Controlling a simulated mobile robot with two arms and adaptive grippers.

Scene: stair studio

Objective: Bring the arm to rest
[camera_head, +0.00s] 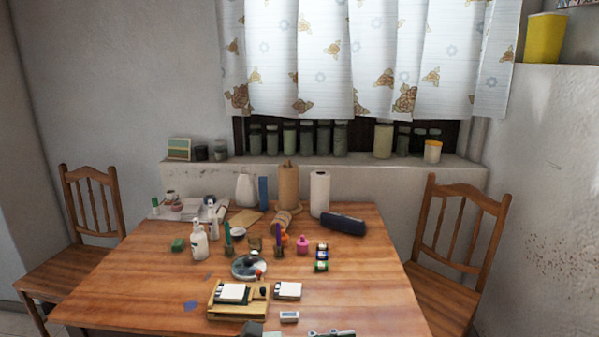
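Neither of my arms can be made out in the head view, and no gripper fingers are visible. The wooden table (365,285) stands in front of me with many small items on it. A dark grey item (252,329) and a grey-green item (331,333) are cut off by the bottom edge of the view. I cannot tell what these two are.
A wooden tray (238,312), white bottle (199,243), paper roll (319,194) and dark blue case (343,223) are on the table. Chairs stand left (92,240) and right (455,250). Jars line the sill (360,161) behind. The table's right front is clear.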

